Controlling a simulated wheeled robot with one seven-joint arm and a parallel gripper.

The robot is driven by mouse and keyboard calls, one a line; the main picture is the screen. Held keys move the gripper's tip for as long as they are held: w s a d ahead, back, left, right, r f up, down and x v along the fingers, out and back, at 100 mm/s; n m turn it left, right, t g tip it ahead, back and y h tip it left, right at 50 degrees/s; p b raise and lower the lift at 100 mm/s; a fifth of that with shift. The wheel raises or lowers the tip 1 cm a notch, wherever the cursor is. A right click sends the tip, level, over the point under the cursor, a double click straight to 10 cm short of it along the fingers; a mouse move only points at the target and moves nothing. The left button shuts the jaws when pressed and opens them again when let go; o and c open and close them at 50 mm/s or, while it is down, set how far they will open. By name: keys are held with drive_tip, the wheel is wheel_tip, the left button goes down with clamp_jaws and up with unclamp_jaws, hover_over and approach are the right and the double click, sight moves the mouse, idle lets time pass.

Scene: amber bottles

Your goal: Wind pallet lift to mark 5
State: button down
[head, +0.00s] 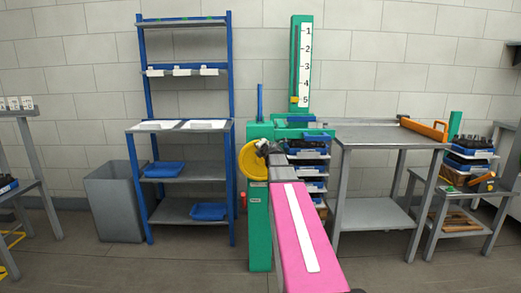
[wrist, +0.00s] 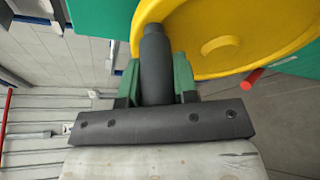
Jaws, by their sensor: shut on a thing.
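The green pallet lift (head: 260,225) stands in the middle of the head view. Its white scale (head: 305,60) runs from 1 at the top to 5 at the bottom. A yellow-orange pointer (head: 294,100) on the mast is level with the 5. The yellow handwheel (head: 247,161) is on the lift's left side; it fills the top of the wrist view (wrist: 215,50). My gripper (wrist: 157,85) is shut on the wheel's dark crank handle (wrist: 156,55), with a green finger on each side. In the head view my arm partly hides the lift's front.
A stack of trays (head: 309,172) stands at the lift. A grey table (head: 385,134) with an orange item (head: 424,128) is to the right. A blue shelf rack (head: 232,90) and a grey bin (head: 115,205) are to the left. A red knob (wrist: 251,79) sits near the wheel.

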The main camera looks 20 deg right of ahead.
drive_tip(key=shift+a+f, duration=0.1)
drive_tip(key=shift+f, duration=0.05)
drive_tip(key=c, duration=0.9)
unclamp_jaws()
drive_tip(key=v, duration=1.1)
drive_tip(key=shift+w, duration=0.1)
